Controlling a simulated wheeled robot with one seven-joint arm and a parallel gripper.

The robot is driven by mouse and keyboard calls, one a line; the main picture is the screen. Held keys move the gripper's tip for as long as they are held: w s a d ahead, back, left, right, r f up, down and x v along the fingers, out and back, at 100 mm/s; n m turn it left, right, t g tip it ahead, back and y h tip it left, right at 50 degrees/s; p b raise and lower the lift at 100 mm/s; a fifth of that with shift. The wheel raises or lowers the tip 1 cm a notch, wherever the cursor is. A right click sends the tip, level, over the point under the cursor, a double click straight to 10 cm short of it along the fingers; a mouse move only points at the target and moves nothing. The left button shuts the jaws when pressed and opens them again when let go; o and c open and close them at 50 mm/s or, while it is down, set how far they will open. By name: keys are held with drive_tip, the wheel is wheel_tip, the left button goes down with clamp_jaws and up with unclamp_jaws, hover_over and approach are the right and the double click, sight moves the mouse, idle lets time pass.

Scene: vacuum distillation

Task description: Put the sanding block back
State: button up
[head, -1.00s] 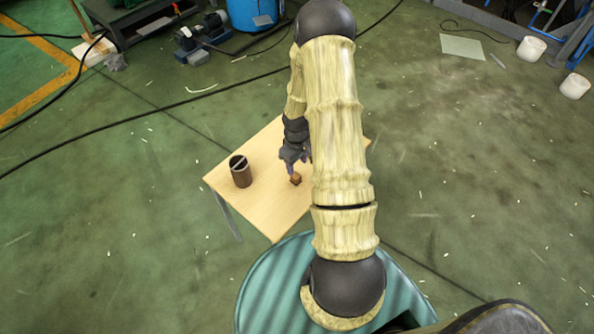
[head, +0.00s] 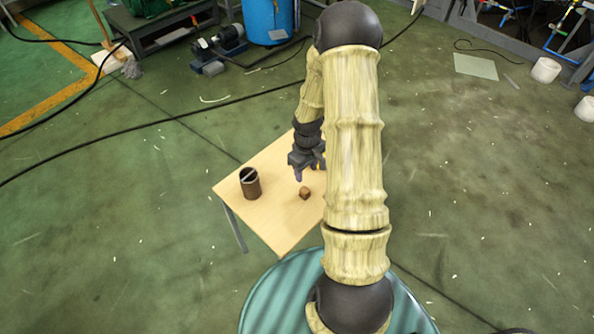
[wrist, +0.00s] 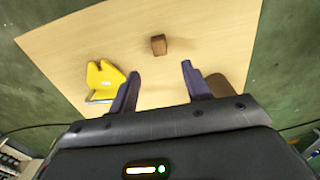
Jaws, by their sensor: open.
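A small brown block (head: 305,193), which looks like the sanding block, rests on the pale wooden table (head: 277,237). It also shows in the wrist view (wrist: 158,45), beyond the fingertips and roughly between their lines. My gripper (head: 303,174) is just behind the block in the head view, apart from it. In the wrist view my gripper (wrist: 158,75) is open, with nothing between its fingers. A dark brown cup (head: 251,185) with a pale strip across its mouth stands upright to the left of the block.
A yellow object (wrist: 103,78) with a metal part lies on the table at left in the wrist view. A brown thing (wrist: 217,86) is partly hidden behind the right finger. My arm hides the table's right part in the head view. A blue barrel (head: 268,20) stands far behind.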

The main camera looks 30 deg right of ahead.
drive_tip(key=s+a+r+m+t, duration=0.1)
drive_tip(key=s+a+r+m, duration=0.1)
drive_tip(key=s+a+r, duration=0.4)
drive_tip(key=s+a+r+m+t, duration=0.1)
drive_tip(key=s+a+r, duration=0.5)
drive_tip(key=r, duration=0.8)
drive_tip(key=shift+a+m+t, duration=0.3)
drive_tip(key=shift+a+m, duration=0.1)
drive_tip(key=shift+a, duration=0.25)
drive_tip(key=shift+r, duration=0.1)
